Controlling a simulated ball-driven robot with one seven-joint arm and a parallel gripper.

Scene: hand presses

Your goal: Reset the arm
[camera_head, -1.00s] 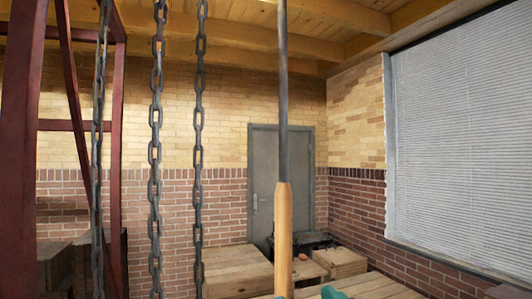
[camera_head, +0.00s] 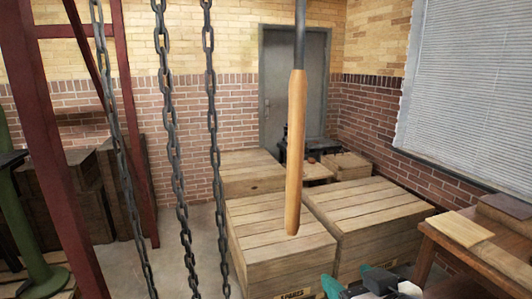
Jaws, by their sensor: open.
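My gripper (camera_head: 350,281) is at the bottom edge, right of centre, with teal parts and a grey-white body. It is only partly in view and open, and I see nothing held in it. A lever with a dark rod and a long wooden handle (camera_head: 295,150) hangs down in the middle of the view. The handle's lower end is above my gripper in the picture and apart from it.
Dark chains (camera_head: 168,120) hang at left beside a red steel frame (camera_head: 50,150). Wooden crates (camera_head: 375,210) fill the middle floor. A wooden table (camera_head: 510,262) stands at the right. A grey door (camera_head: 292,90) is behind. Some floor left of the crates is bare.

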